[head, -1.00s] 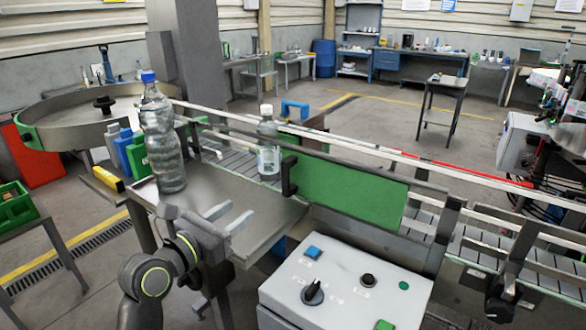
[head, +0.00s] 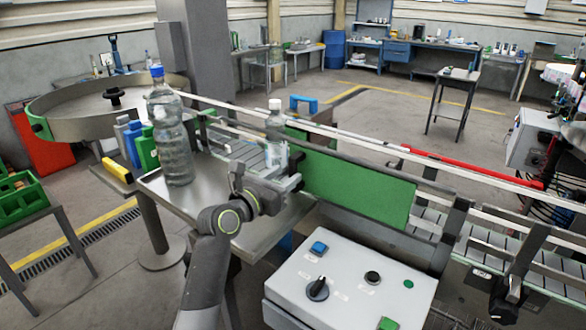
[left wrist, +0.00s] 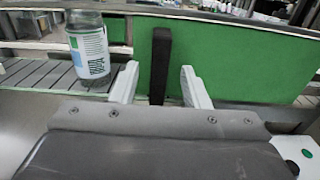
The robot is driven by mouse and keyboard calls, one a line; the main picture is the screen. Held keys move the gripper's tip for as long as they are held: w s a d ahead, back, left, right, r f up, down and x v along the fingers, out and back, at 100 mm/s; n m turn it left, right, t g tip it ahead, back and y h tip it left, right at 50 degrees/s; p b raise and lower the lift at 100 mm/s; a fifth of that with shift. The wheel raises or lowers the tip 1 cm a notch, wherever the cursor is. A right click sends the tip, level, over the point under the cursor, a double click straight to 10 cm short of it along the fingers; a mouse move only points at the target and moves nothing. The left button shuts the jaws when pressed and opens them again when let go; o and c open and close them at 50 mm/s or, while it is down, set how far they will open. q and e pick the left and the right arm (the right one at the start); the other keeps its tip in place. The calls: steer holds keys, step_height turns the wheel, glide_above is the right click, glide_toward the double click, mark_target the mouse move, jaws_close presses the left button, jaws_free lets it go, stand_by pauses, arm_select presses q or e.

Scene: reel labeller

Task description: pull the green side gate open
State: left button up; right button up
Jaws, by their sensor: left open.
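The green side gate (head: 358,190) stands closed along the near side of the conveyor, and its panel also fills the right of the left wrist view (left wrist: 245,60). Its upright black handle (left wrist: 161,65) is at the panel's left end. My left gripper (left wrist: 158,78) is open, its two pale fingers pointing at the gate with the handle showing between them. I cannot tell how deep the handle lies between the fingers. In the head view my left gripper (head: 289,183) is at the gate's left end and hides part of the handle. My right gripper is not in view.
A labelled bottle (head: 275,128) stands on the conveyor (left wrist: 48,77) just left of the handle. A large blue-capped bottle (head: 170,135) stands on the steel table (head: 255,235). A control box (head: 345,285) sits below the gate, near my left arm.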

mark_target(292, 171)
arm_select(q)
steer(key=shift+x, duration=2.1)
jaws_close()
